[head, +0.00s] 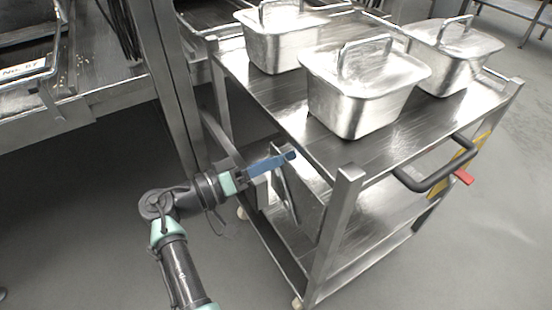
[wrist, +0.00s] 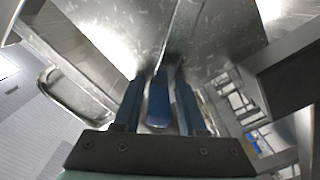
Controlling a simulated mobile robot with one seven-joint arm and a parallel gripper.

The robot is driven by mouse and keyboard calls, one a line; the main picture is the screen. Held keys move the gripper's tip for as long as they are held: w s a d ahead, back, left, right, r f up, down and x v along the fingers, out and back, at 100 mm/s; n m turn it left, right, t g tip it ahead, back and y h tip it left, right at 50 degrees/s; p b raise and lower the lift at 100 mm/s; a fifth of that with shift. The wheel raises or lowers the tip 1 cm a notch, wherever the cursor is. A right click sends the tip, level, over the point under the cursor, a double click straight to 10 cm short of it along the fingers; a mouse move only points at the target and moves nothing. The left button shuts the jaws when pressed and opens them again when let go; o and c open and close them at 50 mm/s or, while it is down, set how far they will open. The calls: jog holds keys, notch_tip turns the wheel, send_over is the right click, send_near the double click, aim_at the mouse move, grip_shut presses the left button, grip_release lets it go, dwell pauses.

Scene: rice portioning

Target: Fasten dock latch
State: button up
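The dock latch shows in the wrist view as a metal bar with a blue grip (wrist: 159,106). The grip lies between the two dark blue fingers of my gripper (wrist: 158,88), with a narrow gap seen on each side. My gripper is open around it. In the head view my gripper (head: 268,164) reaches from the left to the near left side of the steel cart (head: 345,185), below its top shelf. Blue parts show at its end; finger and latch grip are hard to tell apart there. The latch's catch is not clearly seen.
Several lidded steel pans (head: 358,110) stand on the cart's top. A black push handle (head: 436,180) and a red tab (head: 464,177) are at its front right. The floor in front is clear.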

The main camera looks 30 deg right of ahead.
jog(key=shift+o, duration=0.4)
jog(key=shift+a, duration=0.1)
jog(key=shift+w+a+r, duration=0.1)
jog(key=shift+a, duration=0.15)
jog(key=a+p, duration=0.1)
jog(key=a, duration=1.1)
jog(key=shift+s+a+p, duration=0.2)
jog(key=shift+s+p, duration=0.05)
jog(key=shift+p, duration=0.1)
